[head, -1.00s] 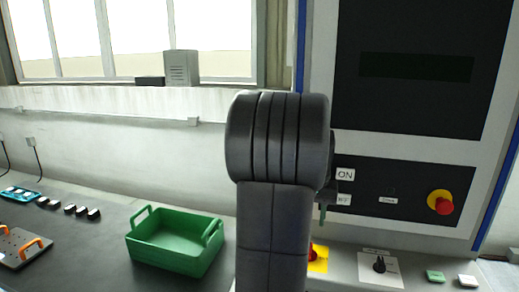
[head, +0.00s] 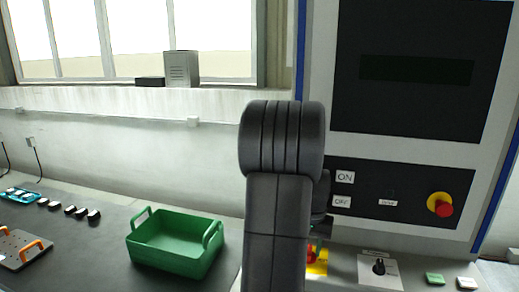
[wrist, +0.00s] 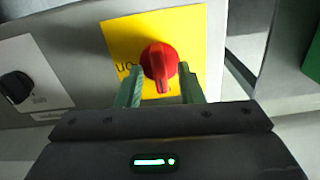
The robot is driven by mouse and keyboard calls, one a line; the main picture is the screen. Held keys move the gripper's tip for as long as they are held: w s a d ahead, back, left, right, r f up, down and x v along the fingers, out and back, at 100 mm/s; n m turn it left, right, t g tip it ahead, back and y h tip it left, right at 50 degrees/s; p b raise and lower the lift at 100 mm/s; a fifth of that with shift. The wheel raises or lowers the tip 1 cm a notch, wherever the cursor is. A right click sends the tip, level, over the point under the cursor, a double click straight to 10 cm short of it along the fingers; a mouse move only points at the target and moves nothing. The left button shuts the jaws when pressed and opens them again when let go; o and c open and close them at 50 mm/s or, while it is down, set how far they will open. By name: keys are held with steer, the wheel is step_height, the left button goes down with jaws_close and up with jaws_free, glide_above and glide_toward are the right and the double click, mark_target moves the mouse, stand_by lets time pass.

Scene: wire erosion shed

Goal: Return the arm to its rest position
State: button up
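My gripper (wrist: 160,76) is open, its two green fingers spread apart with nothing held between them. In the wrist view a red rotary knob (wrist: 159,62) on a yellow plate (wrist: 196,26) shows between the fingertips. I cannot tell whether the fingers reach around the knob or stop short of it. In the head view my dark arm stands upright in the middle and hides most of my gripper. The yellow plate (head: 318,268) shows partly at the arm's right side.
A black selector switch (head: 379,267) sits right of the yellow plate, with green (head: 435,278) and white (head: 467,283) buttons beyond. The machine panel carries a red emergency stop (head: 444,208). A green bin (head: 176,243) stands left of my arm. Bench space between it and the wall is clear.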

steer(key=m, duration=0.5)
steer(key=shift+m, duration=2.2)
steer(key=shift+s, duration=0.1)
